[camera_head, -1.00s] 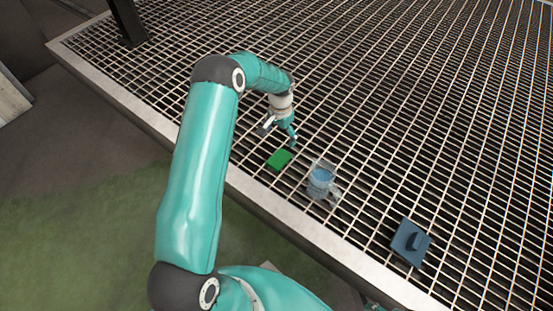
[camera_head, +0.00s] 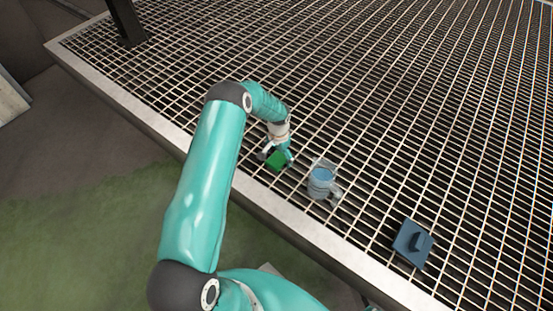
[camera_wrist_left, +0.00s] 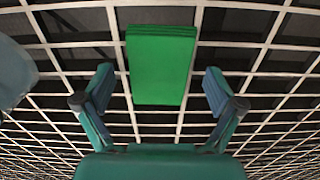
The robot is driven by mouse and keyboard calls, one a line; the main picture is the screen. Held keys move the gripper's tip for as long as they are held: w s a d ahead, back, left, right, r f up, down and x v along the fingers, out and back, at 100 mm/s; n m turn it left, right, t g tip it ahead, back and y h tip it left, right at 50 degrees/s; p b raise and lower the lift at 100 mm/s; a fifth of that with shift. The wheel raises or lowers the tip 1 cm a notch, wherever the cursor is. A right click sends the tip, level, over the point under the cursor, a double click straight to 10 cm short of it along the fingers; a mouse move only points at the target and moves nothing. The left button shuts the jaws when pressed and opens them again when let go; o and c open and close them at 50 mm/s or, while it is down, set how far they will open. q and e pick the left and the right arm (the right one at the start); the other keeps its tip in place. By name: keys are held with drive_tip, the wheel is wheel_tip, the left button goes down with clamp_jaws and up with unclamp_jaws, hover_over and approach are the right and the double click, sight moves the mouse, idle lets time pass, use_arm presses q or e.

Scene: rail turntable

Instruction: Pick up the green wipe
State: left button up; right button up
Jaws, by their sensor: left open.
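The green wipe (camera_head: 277,160) lies flat on the grating near its front edge, left of the jug. In the left wrist view the green wipe (camera_wrist_left: 160,62) is a folded rectangular pad, centred ahead of the fingers. My left gripper (camera_head: 275,157) is low over the wipe, with a finger on each side of it in the head view. In the left wrist view the left gripper (camera_wrist_left: 160,88) is open, with gaps between both fingers and the wipe. My right gripper is not in view.
A clear jug with blue contents (camera_head: 321,181) stands just right of the wipe. A dark blue block with a raised handle (camera_head: 413,243) lies further right. The grating (camera_head: 400,120) is otherwise open, with a pale front rim (camera_head: 290,226). A dark post (camera_head: 126,22) stands far left.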

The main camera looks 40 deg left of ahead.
sight(278, 158)
use_arm(q)
drive_tip(key=c, duration=1)
drive_tip(key=shift+r, duration=0.15)
drive_tip(key=shift+c, duration=0.2)
wheel_tip(278, 158, up, 20)
drive_tip(key=p, duration=0.3)
